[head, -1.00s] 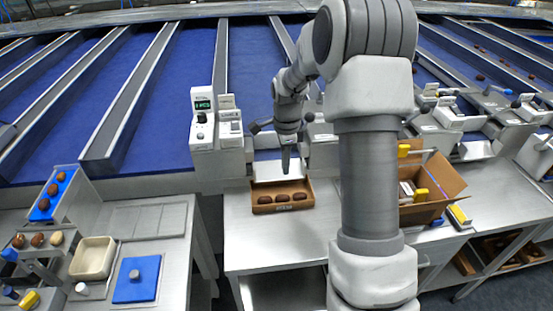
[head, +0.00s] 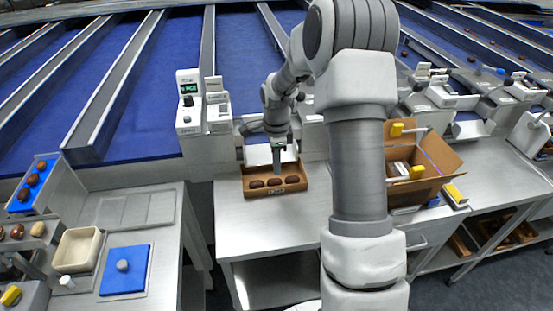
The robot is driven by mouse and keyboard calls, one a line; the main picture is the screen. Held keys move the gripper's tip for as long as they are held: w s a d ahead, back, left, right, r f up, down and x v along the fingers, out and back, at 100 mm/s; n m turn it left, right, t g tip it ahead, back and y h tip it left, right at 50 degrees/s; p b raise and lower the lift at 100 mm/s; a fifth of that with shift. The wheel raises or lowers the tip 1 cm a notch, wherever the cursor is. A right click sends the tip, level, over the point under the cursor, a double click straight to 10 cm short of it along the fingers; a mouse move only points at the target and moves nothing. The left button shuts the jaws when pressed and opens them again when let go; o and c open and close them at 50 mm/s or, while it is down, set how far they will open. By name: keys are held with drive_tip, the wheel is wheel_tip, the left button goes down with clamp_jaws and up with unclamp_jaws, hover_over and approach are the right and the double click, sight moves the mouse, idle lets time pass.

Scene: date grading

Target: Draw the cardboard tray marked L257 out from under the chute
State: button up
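A brown cardboard tray (head: 248,192) sits on the steel bench below the white chute (head: 256,153). Its far part is under the chute's lip. Several dark dates (head: 274,182) lie in its near part. A small mark shows on its front wall, too small to read as L257. My gripper (head: 277,170) points down over the middle of the tray, between the chute lip and the dates. Its fingers look narrow, and I cannot tell whether they are open or touching the tray.
The bench (head: 240,225) is clear in front of the tray. An open cardboard box (head: 440,160) stands to the right behind my arm. A display unit (head: 188,110) stands at the left. A separate left bench holds a blue pad (head: 126,275) and a cream tray (head: 75,262).

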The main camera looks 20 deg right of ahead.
sight(276, 187)
wheel_tip(276, 187, down, 10)
drive_tip(key=b, duration=0.5)
clamp_jaws()
idle(1.1)
idle(0.4)
